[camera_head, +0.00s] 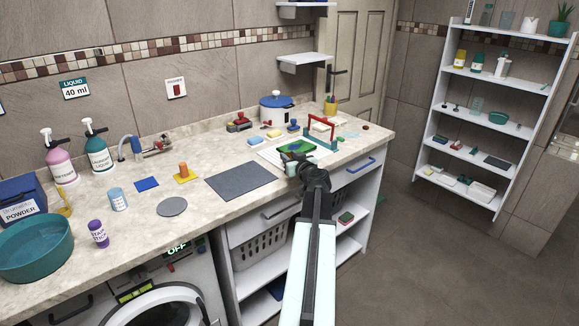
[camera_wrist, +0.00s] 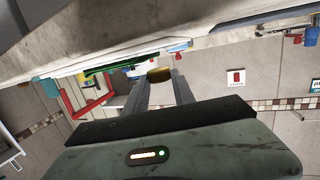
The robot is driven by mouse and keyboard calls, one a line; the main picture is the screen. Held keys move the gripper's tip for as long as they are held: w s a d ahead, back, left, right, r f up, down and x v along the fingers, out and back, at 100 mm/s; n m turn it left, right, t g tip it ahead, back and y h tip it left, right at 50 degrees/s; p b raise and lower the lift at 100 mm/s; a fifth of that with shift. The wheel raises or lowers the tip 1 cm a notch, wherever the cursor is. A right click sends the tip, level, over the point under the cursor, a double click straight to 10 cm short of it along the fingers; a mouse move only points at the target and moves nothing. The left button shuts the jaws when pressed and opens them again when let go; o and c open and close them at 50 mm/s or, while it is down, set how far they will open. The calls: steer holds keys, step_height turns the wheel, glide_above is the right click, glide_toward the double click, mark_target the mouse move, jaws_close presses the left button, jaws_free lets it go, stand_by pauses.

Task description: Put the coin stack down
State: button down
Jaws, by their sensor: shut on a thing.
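The coin stack (camera_wrist: 160,75) shows in the wrist view as a short golden-brown disc between my fingertips. My gripper (camera_wrist: 160,84) is shut on it. That view is upside down, with the countertop (camera_wrist: 220,38) along the top; whether the stack touches the counter I cannot tell. In the head view my gripper (camera_head: 291,167) is at the counter's front edge, by a white board (camera_head: 266,152) with a green item (camera_head: 294,147) on it. The coin stack cannot be made out in the head view.
A red frame (camera_head: 321,121) stands just behind my gripper. A dark grey mat (camera_head: 240,181) lies to the left. Some bare counter lies right of the board.

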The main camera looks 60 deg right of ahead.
step_height(320, 180, down, 3)
steer(key=shift+s+r+b, duration=0.1)
steer(key=shift+r+b, duration=0.05)
steer(key=shift+b, duration=0.4)
steer(key=shift+r, duration=0.2)
steer(key=shift+f, duration=0.1)
steer(key=c, duration=1.3)
jaws_free()
steer(key=shift+c, duration=0.2)
steer(key=shift+o, duration=1.4)
